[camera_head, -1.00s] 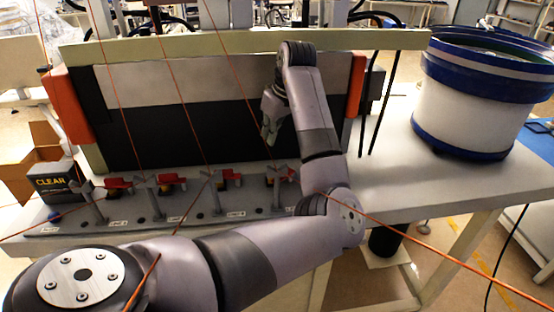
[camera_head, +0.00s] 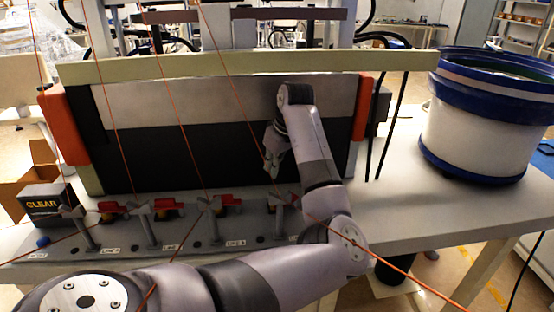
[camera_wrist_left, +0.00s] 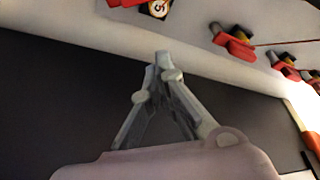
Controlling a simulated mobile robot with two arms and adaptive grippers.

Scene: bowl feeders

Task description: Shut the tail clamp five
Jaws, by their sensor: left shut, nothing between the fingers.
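A row of small clamps with red handles stands on the grey rail (camera_head: 205,248) in front of the dark panel. The rightmost clamp in sight (camera_head: 281,199) is just below my left gripper (camera_head: 271,172). My left gripper is shut and empty, pointing down in front of the panel. In the left wrist view the gripper (camera_wrist_left: 162,58) has its fingertips together, apart from the clamps. A round disc that seems to read 5 (camera_wrist_left: 158,8) is beside a red part (camera_wrist_left: 125,3) at the top edge, cut off by the frame. My forearm may hide more of the rail. My right gripper is out of view.
A large white and blue bowl feeder (camera_head: 478,130) stands at the right of the table. Orange end pieces (camera_head: 65,128) flank the panel. Thin orange lines cross the view.

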